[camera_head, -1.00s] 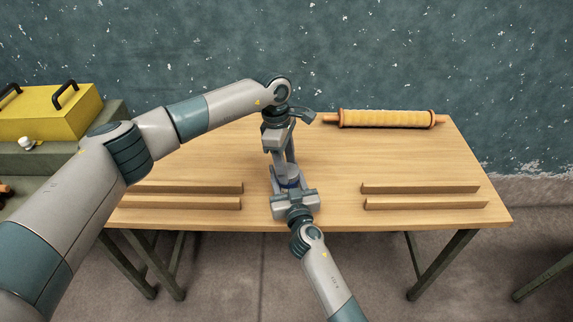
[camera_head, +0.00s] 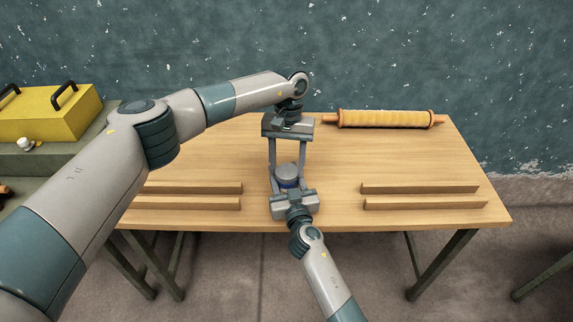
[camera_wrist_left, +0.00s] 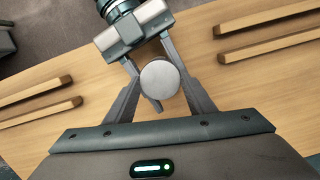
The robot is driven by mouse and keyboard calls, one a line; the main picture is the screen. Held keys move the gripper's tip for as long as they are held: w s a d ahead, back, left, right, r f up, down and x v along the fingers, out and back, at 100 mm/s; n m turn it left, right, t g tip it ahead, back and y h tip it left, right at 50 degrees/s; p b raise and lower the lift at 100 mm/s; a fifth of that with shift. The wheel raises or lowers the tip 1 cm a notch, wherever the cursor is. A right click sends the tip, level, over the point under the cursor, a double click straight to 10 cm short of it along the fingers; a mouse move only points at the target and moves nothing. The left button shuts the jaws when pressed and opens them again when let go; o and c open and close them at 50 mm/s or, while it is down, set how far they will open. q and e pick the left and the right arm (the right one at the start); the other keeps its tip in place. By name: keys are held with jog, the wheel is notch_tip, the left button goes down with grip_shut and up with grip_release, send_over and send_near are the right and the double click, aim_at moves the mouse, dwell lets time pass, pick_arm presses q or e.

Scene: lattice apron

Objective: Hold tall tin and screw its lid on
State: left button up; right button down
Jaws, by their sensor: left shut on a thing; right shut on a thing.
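The tall tin (camera_head: 287,185) shows only as a small blue band under its round grey lid (camera_head: 287,171), near the front middle of the table. The lid's round top (camera_wrist_left: 160,79) also shows in the left wrist view, between my left fingers. My left gripper (camera_head: 288,175) reaches down from above and behind, shut on the lid with one finger on each side. My right gripper (camera_head: 291,192) comes from the front, low at the table, shut on the tin. The tin's lower part and the seam under the lid are hidden, so I cannot tell how tightly they meet.
Paired wooden strips lie left (camera_head: 192,187) and right (camera_head: 420,188) on the wooden table (camera_head: 400,155). A rolling-pin-like roller (camera_head: 385,118) lies at the back right. A yellow box (camera_head: 45,112) stands on a side surface at left. The table's right middle is clear.

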pick_arm(q)
jog(key=m, duration=0.3)
jog(key=m+y, duration=0.1)
jog(key=m, duration=0.3)
jog(key=shift+d+t, duration=0.1)
jog(key=shift+t, duration=0.2)
jog(key=o, duration=1)
jog(key=shift+r, duration=2.25)
jog(key=shift+c, duration=0.4)
